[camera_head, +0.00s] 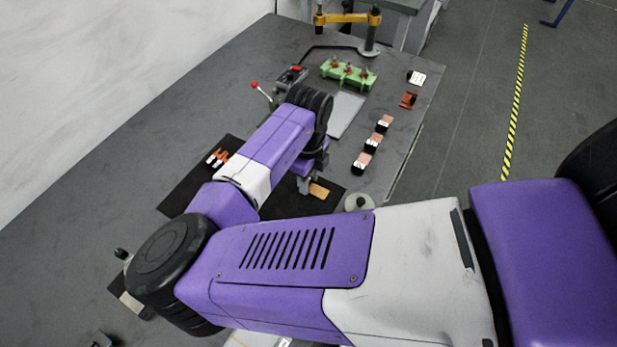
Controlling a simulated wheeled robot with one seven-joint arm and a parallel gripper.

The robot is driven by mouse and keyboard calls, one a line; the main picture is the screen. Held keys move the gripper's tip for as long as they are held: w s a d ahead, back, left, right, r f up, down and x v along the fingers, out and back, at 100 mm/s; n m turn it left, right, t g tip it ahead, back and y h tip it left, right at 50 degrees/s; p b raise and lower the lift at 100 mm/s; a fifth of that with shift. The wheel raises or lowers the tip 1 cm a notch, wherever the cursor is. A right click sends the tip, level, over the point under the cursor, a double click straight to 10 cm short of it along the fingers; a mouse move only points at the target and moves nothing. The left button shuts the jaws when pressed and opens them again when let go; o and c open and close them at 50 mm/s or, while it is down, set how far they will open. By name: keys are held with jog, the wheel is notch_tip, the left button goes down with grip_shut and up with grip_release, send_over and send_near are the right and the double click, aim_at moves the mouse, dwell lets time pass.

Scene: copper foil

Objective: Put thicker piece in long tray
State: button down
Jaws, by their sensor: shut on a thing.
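My gripper (304,184) points down over the right part of a black mat, mostly hidden under my wrist. It appears shut on a flat copper piece (319,191), which shows just right of the fingertips. I cannot tell whether this piece touches the mat, or how thick it is. A long, light grey, shallow tray (346,113) lies beyond my wrist, in front of a green fixture; my arm may hide part of it.
The black mat (185,190) carries orange and white parts (216,157) at left. Several small black holders with copper tops (373,142) line the right edge. A green fixture (348,73), a red-knobbed lever (255,86) and a round weight-like object (359,202) stand nearby.

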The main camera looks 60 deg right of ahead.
jog(key=shift+f, duration=0.15)
jog(key=c, duration=1)
grip_release()
